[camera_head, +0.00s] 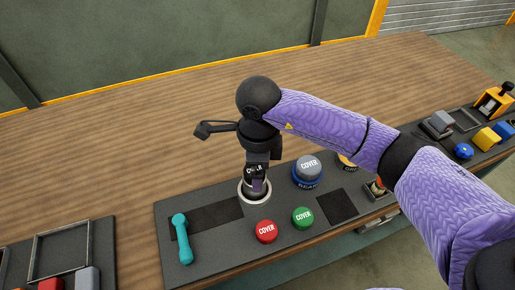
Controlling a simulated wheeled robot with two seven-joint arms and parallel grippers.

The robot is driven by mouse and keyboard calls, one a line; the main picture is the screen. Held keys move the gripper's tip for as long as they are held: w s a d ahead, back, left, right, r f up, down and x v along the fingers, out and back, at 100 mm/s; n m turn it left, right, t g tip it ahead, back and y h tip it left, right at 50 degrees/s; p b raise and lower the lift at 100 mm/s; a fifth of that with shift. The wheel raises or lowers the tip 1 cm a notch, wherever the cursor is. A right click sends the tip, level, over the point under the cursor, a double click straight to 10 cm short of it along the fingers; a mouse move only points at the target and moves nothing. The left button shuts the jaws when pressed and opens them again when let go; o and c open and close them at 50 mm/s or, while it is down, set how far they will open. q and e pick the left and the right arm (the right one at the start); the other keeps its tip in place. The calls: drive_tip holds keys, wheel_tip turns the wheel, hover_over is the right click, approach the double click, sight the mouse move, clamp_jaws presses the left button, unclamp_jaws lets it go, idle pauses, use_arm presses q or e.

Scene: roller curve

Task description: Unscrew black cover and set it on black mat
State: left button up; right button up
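The black cover (254,170), with white "COVER" lettering, is at a white ring-shaped base (242,198) on the dark panel. My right gripper (258,180) points down over it from above, with a finger in front of the cover. The gripper hides much of the cover, so I cannot tell whether the fingers press on it or whether it is raised off the base. A flat black mat (215,215) lies left of the base, and a smaller black square (337,207) lies to the right. My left gripper is not in view.
A teal handled tool (182,240) lies across the left end of the long mat. Red (265,231), green (302,217) and grey (309,165) covers stand nearby. Panels with blocks lie at both sides. The wooden table (120,150) behind is clear.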

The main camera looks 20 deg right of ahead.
drive_tip(key=shift+f, duration=0.3)
clamp_jaws()
drive_tip(key=n+b, duration=0.1)
drive_tip(key=n, duration=0.1)
drive_tip(key=n+b, duration=0.1)
drive_tip(key=n, duration=0.1)
drive_tip(key=n+b, duration=0.2)
drive_tip(key=shift+w+f, duration=0.15)
drive_tip(key=shift+f, duration=0.2)
drive_tip(key=shift+r+n, duration=0.1)
drive_tip(key=shift+n, duration=0.5)
drive_tip(key=shift+r, duration=0.15)
